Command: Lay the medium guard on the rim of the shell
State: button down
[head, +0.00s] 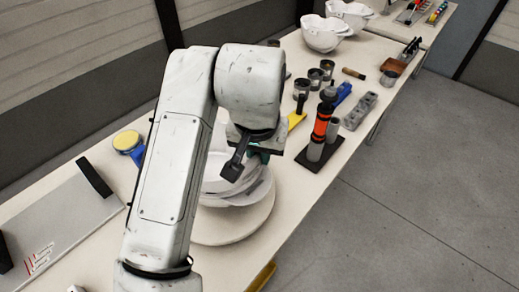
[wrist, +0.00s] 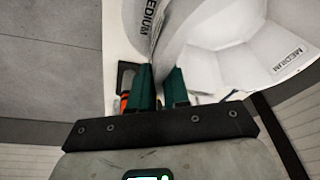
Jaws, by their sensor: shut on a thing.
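My gripper (wrist: 158,88) is shut on a thin white edge between its two green fingers. This edge belongs to the medium guard (wrist: 160,50), a curved white piece that runs up and away from the fingers; black MEDIUM lettering shows beside it. The shell (wrist: 245,40) is to the right in the wrist view, white and hollow, with its own MEDIUM label. The guard overlaps the shell in that view; I cannot tell whether they touch. In the head view the shell (head: 255,192) sits below my gripper (head: 258,153), and my arm hides much of it and the guard.
The shell stands on a round pale base (head: 235,229) on the long table. An orange-and-black tool on a dark stand (head: 320,135), a yellow tool (head: 296,120) and several cups are to the right. White helmet shells (head: 323,32) are at the back. A grey panel (head: 60,230) lies left.

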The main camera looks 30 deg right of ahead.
jog(key=shift+f+b, duration=0.4)
jog(key=shift+f, duration=0.2)
jog(key=c, duration=1)
grip_release()
jog(key=shift+r, duration=0.1)
jog(key=v, duration=1)
jog(key=shift+a+r, duration=0.1)
jog(key=shift+r, duration=0.25)
